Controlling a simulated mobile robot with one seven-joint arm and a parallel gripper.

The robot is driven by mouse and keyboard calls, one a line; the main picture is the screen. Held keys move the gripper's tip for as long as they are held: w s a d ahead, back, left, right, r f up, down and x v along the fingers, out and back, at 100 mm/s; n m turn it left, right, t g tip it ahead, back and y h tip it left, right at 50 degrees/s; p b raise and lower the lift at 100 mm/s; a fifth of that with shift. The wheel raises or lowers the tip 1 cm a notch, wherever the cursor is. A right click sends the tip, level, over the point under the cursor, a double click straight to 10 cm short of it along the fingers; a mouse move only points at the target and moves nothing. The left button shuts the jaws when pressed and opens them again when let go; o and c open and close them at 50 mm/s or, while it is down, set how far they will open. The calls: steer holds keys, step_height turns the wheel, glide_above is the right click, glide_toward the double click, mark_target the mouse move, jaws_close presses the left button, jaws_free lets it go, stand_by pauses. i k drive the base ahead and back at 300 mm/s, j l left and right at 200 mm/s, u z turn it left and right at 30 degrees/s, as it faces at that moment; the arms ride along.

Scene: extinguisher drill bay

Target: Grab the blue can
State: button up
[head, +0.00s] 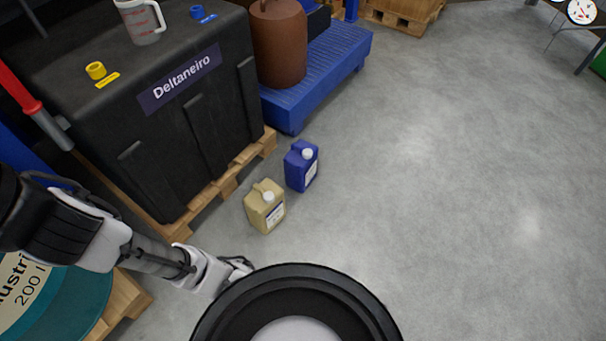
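The blue can (298,172), a jerrycan with a white cap and a pale label, stands upright on the grey floor in the middle of the head view. A beige can (262,211) with a white cap stands just in front of it, to the left. My arm reaches in from the left edge. My gripper (240,266) is low in the view, nearer to me than both cans and apart from them. It is small and partly hidden by the black round part at the bottom, so its opening does not show clearly.
A black tank (150,125) on a wooden pallet (226,184) stands left of the cans. A blue platform (335,62) with a brown drum (279,45) is behind. A teal drum (75,300) is at lower left. The floor to the right is clear.

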mark_target(300, 163)
steer(key=k+l, duration=0.2)
steer(key=k, duration=0.3)
steer(key=i+z, duration=0.15)
steer(key=i, duration=1)
steer(key=i+j+z, duration=0.1)
steer(key=i, duration=1.05)
